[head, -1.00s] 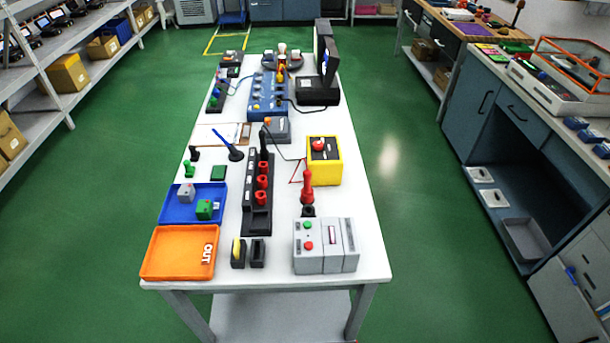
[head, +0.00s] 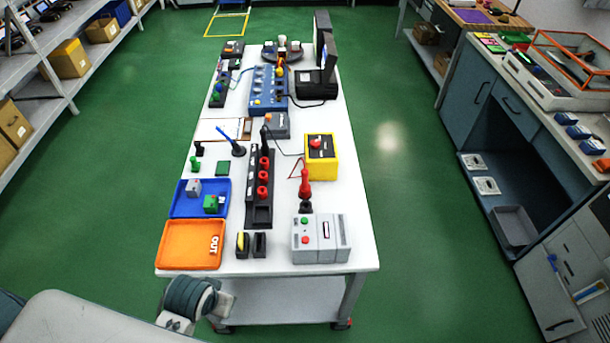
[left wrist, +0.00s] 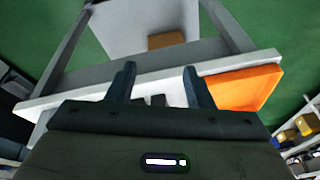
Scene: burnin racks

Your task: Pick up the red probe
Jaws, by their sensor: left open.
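The red probe (head: 304,184) stands upright in a small black holder (head: 306,207) on the white table, behind the grey box and in front of the yellow box. A thin cable runs near its top. My left arm comes in at the lower left of the head view, in front of the table's near edge; its fingers cannot be made out there. In the left wrist view my left gripper (left wrist: 160,84) is open and empty, with the table edge beyond its fingers. The probe is not seen in that view. My right gripper is in neither view.
The grey box (head: 320,240) stands in front of the probe and the yellow box (head: 322,158) behind it. A black rack with red rings (head: 260,215) is to its left. Orange (head: 165,262) and blue (head: 177,211) trays lie at the left. Green floor surrounds the table.

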